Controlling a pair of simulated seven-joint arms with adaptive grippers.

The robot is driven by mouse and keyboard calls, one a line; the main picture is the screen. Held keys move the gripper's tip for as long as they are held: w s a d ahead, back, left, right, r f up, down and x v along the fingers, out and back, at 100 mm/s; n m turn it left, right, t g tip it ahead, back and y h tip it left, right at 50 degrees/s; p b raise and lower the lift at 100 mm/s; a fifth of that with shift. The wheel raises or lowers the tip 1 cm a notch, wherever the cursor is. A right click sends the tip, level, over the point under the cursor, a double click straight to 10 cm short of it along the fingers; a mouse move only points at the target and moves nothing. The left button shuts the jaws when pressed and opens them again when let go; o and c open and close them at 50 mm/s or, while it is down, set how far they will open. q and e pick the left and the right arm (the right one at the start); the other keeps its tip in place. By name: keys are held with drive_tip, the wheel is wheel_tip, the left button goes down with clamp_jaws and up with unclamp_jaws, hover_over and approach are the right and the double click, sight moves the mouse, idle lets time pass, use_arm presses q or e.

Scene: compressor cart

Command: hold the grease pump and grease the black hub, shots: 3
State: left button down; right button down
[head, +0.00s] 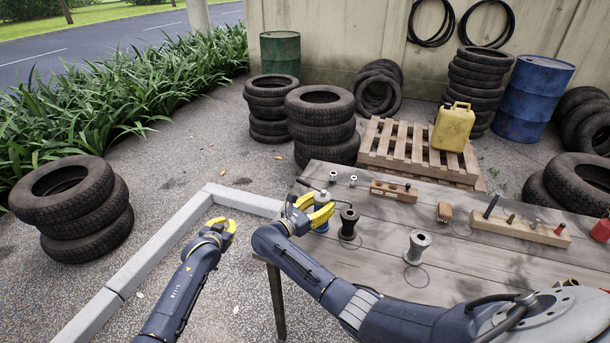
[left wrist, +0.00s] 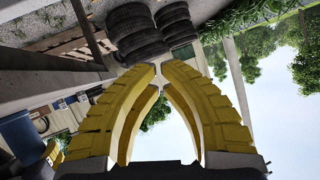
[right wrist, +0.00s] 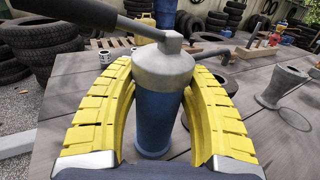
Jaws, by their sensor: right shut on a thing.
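The grease pump (right wrist: 153,115) has a blue body, a grey cap and a dark lever with a bar across the top. My right gripper (head: 312,208) is shut around its upper body; the pump (head: 321,224) is upright over the table's near left part. I cannot tell whether its base touches the wood. The black hub (head: 348,224) stands on the table just right of the pump.
A grey hub (head: 418,244) stands on the table (head: 385,262) right of the black hub. Tyre stacks and a pallet (head: 414,150) stand beyond.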

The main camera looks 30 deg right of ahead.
use_arm(q)
drive_tip(key=s+d+r+m+h, duration=0.1)
drive_tip(key=d+r+m+h, duration=0.1)
drive_tip(key=d+r, duration=0.85)
drive_tip(key=s+d+r+m+h, duration=0.1)
drive_tip(key=d+r, duration=0.4)
drive_tip(key=r, duration=1)
drive_tip(key=s+d+r+m, duration=0.2)
drive_tip(key=s+d+r, duration=0.4)
drive_tip(key=s+f+n+g+y, duration=0.2)
drive_tip(key=s+f, duration=0.1)
drive_tip(key=s, duration=0.6)
drive_tip(key=shift+s+f, duration=0.15)
drive_tip(key=shift+s, duration=0.2)
drive_tip(key=shift+d, duration=0.1)
drive_tip(key=shift+w, duration=0.1)
